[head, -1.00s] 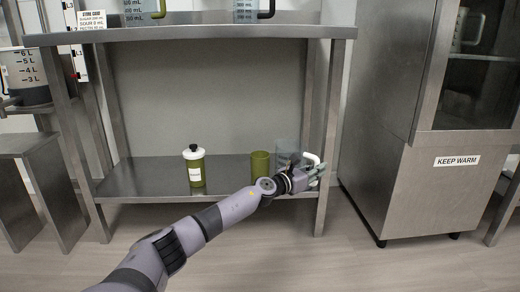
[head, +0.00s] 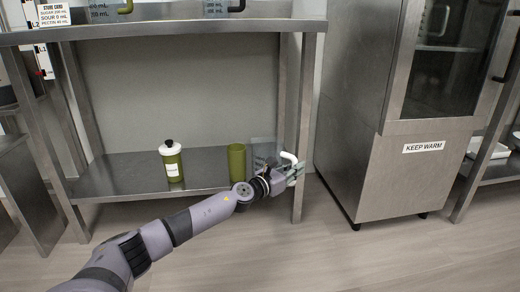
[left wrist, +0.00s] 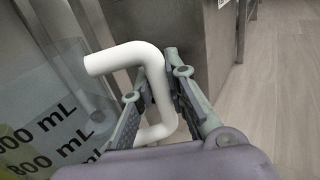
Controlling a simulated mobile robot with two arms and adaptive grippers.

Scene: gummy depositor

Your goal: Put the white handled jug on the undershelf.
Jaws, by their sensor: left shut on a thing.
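The white handled jug (head: 263,148) is a clear container with a white bent handle. It is at the right end of the undershelf (head: 125,180), partly hidden behind my gripper, and I cannot tell if its base touches the shelf. My left gripper (head: 292,174) is shut on the handle. In the left wrist view the white handle (left wrist: 128,56) runs between the fingers (left wrist: 160,95), and the jug's clear wall with black mL markings (left wrist: 40,115) is at the left. My right gripper is not in view.
A green cup (head: 237,162) stands on the undershelf just left of the jug. A green bottle with a white top (head: 172,165) stands further left. A table leg (head: 303,130) is close to my gripper. The steel KEEP WARM cabinet (head: 405,165) stands to the right.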

